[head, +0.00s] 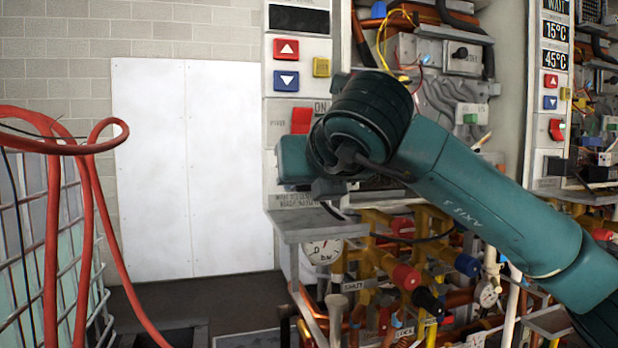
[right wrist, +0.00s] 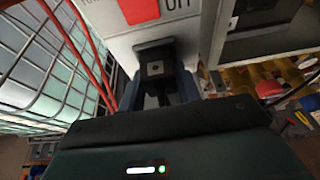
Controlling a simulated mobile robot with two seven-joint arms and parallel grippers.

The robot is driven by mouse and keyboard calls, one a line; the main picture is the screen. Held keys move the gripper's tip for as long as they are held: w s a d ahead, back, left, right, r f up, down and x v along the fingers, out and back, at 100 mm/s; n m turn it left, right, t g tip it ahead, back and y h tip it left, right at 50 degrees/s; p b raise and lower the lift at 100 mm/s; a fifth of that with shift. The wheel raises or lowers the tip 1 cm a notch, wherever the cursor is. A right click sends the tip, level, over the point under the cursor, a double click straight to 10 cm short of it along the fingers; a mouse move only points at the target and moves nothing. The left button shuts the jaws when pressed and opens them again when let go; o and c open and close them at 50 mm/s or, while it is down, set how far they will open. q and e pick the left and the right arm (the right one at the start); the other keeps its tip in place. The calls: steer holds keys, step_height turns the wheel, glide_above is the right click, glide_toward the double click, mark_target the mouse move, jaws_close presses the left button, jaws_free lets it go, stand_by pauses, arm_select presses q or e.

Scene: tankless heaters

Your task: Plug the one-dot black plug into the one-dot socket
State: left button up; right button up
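The black plug (right wrist: 156,58) shows in the right wrist view, with a small grey face that seems to bear one dot. My right gripper (right wrist: 157,86) has its fingers on both sides of this plug and appears shut on it, close against the white heater panel. In the head view my right arm reaches in from the right and my right gripper (head: 298,165) is at the panel's lower part, mostly behind the wrist. The one-dot socket cannot be made out; the plug and arm cover that area. Whether the plug is seated cannot be told. My left gripper is not in view.
The heater panel (head: 296,110) has a red switch (head: 302,120) just above my gripper. A small shelf (head: 318,224) juts out below. Pipes, valves and a gauge (head: 322,250) crowd the lower right. A wire cage with red hoses (head: 82,220) stands at left.

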steer(key=o, duration=0.5)
steer(key=shift+s+d+r+b, duration=0.2)
steer(key=shift+s+b, duration=0.1)
steer(key=shift+s, duration=0.25)
arm_select(q)
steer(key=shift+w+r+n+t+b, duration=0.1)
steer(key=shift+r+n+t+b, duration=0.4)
steer(key=shift+b, duration=0.5)
arm_select(e)
steer(key=v, duration=1.2)
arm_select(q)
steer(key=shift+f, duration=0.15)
